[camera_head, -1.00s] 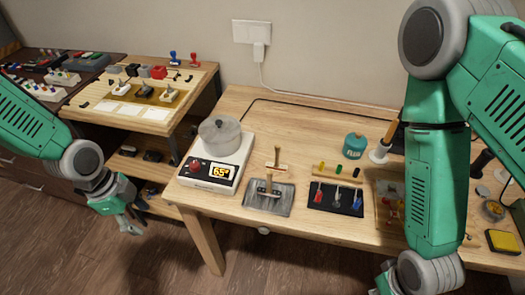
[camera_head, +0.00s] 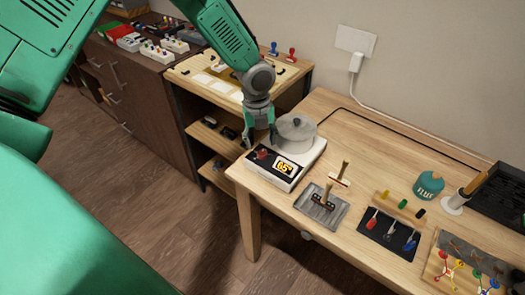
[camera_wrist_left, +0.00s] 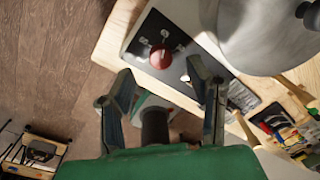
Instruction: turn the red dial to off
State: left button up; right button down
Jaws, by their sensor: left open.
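The red dial (camera_head: 262,154) is on the front panel of a white heater (camera_head: 270,176), left of its lit display (camera_head: 284,167). A lidded grey pot (camera_head: 297,130) stands on the heater. My left gripper (camera_head: 260,142) is over the heater's left end, fingers pointing down, open and empty. In the left wrist view the red dial (camera_wrist_left: 160,56) shows just beyond and between the open fingertips (camera_wrist_left: 161,72), apparently not touched. The display is not readable in the wrist view. My right gripper is out of view.
A shelf unit (camera_head: 211,136) stands left of the table.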

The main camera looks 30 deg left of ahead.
aim_at(263, 152)
pick_arm(q)
jog(key=f, duration=0.2)
jog(key=d+f, duration=0.1)
jog(key=f, duration=0.1)
jog(key=shift+a+f, duration=0.3)
jog(key=shift+a, duration=0.3)
jog(key=c, duration=0.7)
jog(key=shift+d, duration=0.15)
grip_shut()
jog(key=shift+d, duration=0.2)
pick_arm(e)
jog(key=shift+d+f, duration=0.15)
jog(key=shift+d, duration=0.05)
